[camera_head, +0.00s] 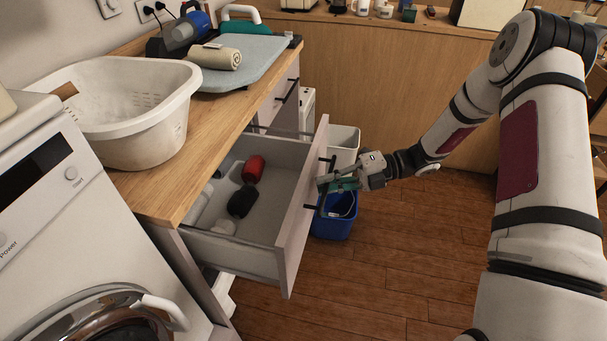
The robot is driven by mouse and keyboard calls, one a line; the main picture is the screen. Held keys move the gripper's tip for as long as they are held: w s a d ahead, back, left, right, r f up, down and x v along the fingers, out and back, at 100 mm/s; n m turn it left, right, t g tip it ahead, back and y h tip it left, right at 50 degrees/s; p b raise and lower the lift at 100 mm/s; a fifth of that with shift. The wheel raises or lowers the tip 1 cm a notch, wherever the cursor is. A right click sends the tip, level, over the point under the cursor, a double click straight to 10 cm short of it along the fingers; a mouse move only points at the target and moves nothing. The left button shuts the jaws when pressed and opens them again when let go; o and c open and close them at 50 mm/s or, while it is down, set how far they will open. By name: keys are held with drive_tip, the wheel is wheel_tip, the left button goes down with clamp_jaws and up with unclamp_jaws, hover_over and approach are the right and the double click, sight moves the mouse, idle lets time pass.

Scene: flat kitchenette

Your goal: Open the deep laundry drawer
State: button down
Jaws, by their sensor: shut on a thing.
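The deep laundry drawer (302,212) is pulled well out from under the wooden counter. Its inside shows, with a red roll, a dark roll and pale items in it. My gripper (326,184) is at the drawer front, shut on this handle. My gripper's fingers partly hide the handle's middle.
A blue bin (334,224) and a pale bin (344,143) stand behind the open drawer. A washing machine (70,230) is at the left. A white basket (122,105) and an ironing board (243,62) lie on the counter. The wooden floor (400,260) at the right is clear.

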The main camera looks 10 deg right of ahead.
drive_tip(key=s+d, duration=0.3)
drive_tip(key=d, duration=0.5)
drive_tip(key=s+d, duration=0.3)
drive_tip(key=d, duration=0.5)
drive_tip(key=shift+d, duration=0.35)
drive_tip(key=c, duration=1.7)
unclamp_jaws()
drive_tip(key=d, duration=0.4)
drive_tip(key=d+r, duration=0.1)
drive_tip(key=d, duration=0.2)
drive_tip(key=d+r, duration=0.1)
drive_tip(key=d, duration=0.3)
drive_tip(key=shift+w+d, duration=0.3)
drive_tip(key=shift+d, duration=0.05)
